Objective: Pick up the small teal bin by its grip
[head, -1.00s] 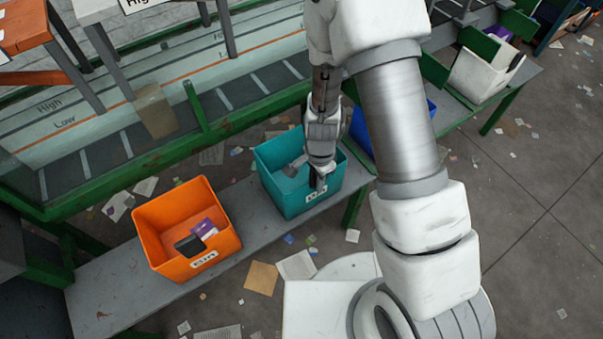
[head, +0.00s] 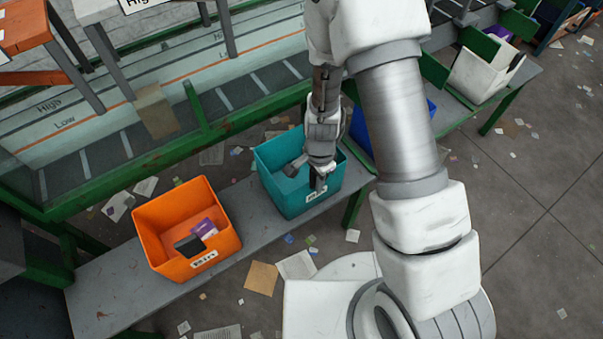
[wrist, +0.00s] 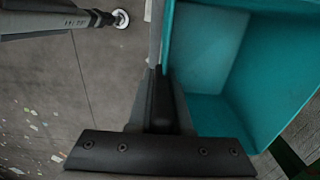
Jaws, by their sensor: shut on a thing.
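The small teal bin (head: 282,192) stands on the grey bench, between the orange bin and a blue bin. My gripper (head: 318,180) points down at its near wall and is shut on that wall, by the white label. In the wrist view my gripper (wrist: 160,85) closes over the rim of the teal bin (wrist: 220,115), with the bin's inside to the right. The part of the bin that I see inside looks empty. The fingertips are partly hidden by the gripper body.
An orange bin (head: 170,220) holding a purple box and a dark item stands to the left. A blue bin (head: 362,132) is partly behind my arm. The belt (head: 100,150) with its green frame runs behind the bench (head: 105,290). Papers litter the floor.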

